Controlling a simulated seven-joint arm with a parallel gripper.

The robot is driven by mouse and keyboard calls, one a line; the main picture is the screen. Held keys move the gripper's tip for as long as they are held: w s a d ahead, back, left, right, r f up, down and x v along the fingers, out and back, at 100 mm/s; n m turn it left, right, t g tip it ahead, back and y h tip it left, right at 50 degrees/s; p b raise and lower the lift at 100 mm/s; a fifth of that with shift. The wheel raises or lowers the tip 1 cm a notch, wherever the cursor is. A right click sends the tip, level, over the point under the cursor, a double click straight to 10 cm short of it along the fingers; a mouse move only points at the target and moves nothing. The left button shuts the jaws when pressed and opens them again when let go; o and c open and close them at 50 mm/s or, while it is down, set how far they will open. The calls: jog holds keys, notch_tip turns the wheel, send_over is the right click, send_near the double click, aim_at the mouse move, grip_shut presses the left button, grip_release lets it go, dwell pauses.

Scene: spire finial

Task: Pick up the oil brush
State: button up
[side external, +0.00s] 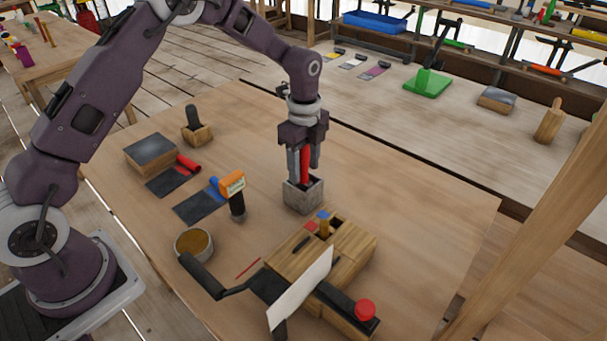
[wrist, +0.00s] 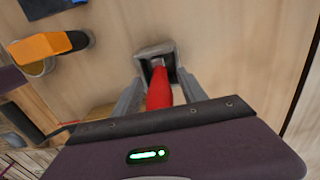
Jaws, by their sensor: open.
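A red upright handle (side external: 305,163), which looks like the oil brush, stands in a small grey square holder (side external: 303,196). Its lower end is hidden inside the holder. My gripper (side external: 304,173) points down over the holder, with its fingers on either side of the red handle. In the wrist view the red handle (wrist: 159,92) lies between the two fingers of my gripper (wrist: 160,78), above the dark opening of the grey holder (wrist: 147,52). The jaws are open; I cannot tell whether either finger touches the handle.
A wooden block fixture (side external: 345,243) with a black lever and a red knob stands just in front of the holder. An orange-topped tool (side external: 233,187), a round tin (side external: 193,244) and dark sheets (side external: 200,205) lie to the left. The table right of the holder is clear.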

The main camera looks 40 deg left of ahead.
jog(key=shift+f, duration=0.3)
grip_shut()
jog(key=shift+r, duration=0.1)
notch_tip(320, 180, up, 10)
